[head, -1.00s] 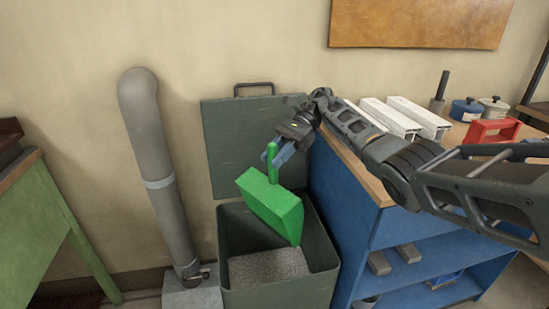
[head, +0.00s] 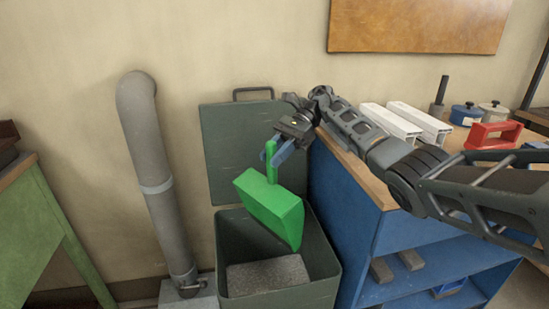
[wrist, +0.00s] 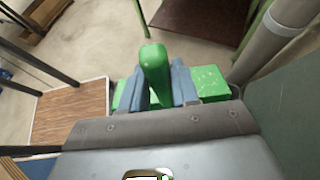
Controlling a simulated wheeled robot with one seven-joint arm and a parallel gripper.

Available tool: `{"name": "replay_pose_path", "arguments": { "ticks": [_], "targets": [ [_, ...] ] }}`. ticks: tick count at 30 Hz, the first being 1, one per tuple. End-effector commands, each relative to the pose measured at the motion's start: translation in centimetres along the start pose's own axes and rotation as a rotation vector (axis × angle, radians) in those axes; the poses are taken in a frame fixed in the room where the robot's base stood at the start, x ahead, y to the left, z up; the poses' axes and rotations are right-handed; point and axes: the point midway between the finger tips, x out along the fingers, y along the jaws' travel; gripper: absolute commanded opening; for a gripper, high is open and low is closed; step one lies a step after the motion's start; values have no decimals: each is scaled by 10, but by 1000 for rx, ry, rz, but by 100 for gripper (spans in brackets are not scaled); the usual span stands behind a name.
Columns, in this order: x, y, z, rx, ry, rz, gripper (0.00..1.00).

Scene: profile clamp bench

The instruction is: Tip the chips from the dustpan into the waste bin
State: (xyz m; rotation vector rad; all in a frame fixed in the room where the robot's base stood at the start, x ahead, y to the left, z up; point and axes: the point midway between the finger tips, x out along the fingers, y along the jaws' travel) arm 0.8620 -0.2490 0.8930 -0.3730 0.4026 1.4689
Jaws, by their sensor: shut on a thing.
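A green dustpan (head: 272,208) hangs tilted over the open waste bin (head: 326,262), one lower corner pointing down into the bin mouth. My gripper (head: 272,153) is shut on the dustpan's upright handle, above the bin. In the wrist view the handle (wrist: 155,68) stands between the blue fingers, and part of the pan (wrist: 210,82) shows behind them with small pale specks on it. The bin's lid (head: 235,150) stands open against the wall. Grey speckled material (head: 268,275) shows inside the bin. No falling chips can be made out, and the pan's inside is hidden in the head view.
A blue bench (head: 345,195) with a wooden top stands close on the bin's right, bearing white profiles (head: 420,122), a red clamp-like piece (head: 493,135) and pots (head: 467,113). A grey duct pipe (head: 155,165) rises left of the bin. A green table (head: 45,235) stands farther left.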

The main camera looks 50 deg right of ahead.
Motion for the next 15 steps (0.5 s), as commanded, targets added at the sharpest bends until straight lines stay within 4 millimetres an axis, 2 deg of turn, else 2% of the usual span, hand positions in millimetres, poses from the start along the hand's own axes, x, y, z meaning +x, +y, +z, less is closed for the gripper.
{"name": "replay_pose_path", "arguments": {
  "ticks": [1,4,10,15],
  "targets": [
    [5,0,-10,-3,0,-2,0],
    [8,0,-15,-3,0,-2,0],
    [-7,0,10,-4,1,-3,0],
    [2,0,-5,-1,0,-2,0]
  ]
}}
